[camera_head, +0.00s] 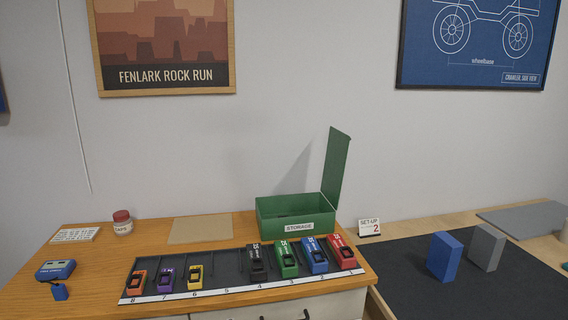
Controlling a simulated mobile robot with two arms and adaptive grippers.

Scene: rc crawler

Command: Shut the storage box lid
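The green storage box (267,223) stands at the back right of the wooden cabinet top, with a white "STORAGE" label (300,227) on its front. Its green lid (336,172) stands up, nearly upright, along the box's right side, so the box is open. The inside shows only in part, and I cannot tell what is in it. Neither of my grippers shows in the head view.
A black numbered rack (227,272) with several coloured pieces lies in front of the box. A cap jar (122,222) and a blue device (55,269) stand left. On the right, blue (444,257) and grey (487,247) blocks stand on a dark mat (420,290).

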